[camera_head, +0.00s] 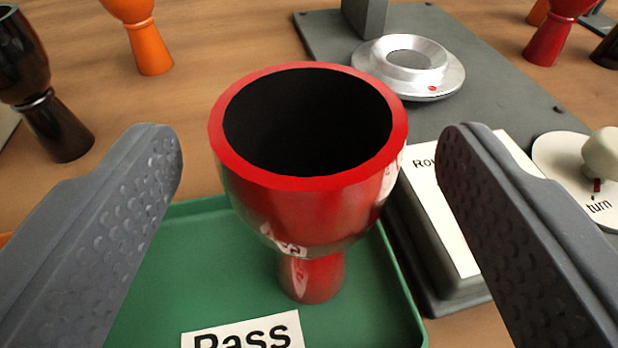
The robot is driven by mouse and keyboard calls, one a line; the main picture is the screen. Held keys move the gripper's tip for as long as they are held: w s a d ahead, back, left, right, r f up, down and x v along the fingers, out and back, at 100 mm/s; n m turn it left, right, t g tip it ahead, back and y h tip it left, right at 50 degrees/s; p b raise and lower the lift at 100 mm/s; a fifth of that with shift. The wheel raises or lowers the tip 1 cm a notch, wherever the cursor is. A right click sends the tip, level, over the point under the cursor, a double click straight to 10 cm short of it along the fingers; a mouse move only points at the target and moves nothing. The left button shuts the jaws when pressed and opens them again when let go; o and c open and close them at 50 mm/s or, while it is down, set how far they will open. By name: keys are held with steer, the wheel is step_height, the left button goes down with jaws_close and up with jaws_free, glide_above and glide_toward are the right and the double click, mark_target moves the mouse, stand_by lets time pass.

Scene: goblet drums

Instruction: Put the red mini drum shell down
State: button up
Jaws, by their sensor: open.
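The red mini drum shell (310,215) is a glossy goblet with a wide dark open mouth and a narrow foot. It stands upright on the green tray (165,265), behind a white label reading "Pass" (243,335). My gripper (310,150) is open, with one grey finger to the left of the shell and one to the right. Gaps show between both fingers and the shell. The fingers hide parts of the tray's sides.
A grey plate (325,30) at the back right bears a silver ring (408,68). A labelled box (435,195) and a "turn" knob (600,155) stand at the right. A black drum shell (40,90) is at left, an orange one (145,35) behind, and a red one (550,30) far right.

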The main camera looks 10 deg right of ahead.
steer(key=v, duration=0.7)
steer(key=w+a+r+y, duration=0.3)
steer(key=w+r+y, duration=0.15)
steer(key=r, duration=0.75)
steer(key=d+r+n+y, duration=0.1)
steer(key=d+r, duration=0.2)
steer(key=r, duration=0.6)
steer(key=d+r+n+y, duration=0.1)
steer(key=d+r+y, duration=0.1)
steer(key=r, duration=0.8)
steer(key=s+d+r+h, duration=0.1)
steer(key=s+d+r, duration=0.7)
steer(key=d+r, duration=0.2)
steer(key=s+d+r+n+h, duration=0.1)
steer(key=s+d+r+h, duration=0.1)
steer(key=s+d+r, duration=0.6)
steer(key=d+r, duration=0.3)
steer(key=r, duration=0.1)
steer(key=shift+d+r, duration=0.15)
steer(key=shift+r, duration=0.15)
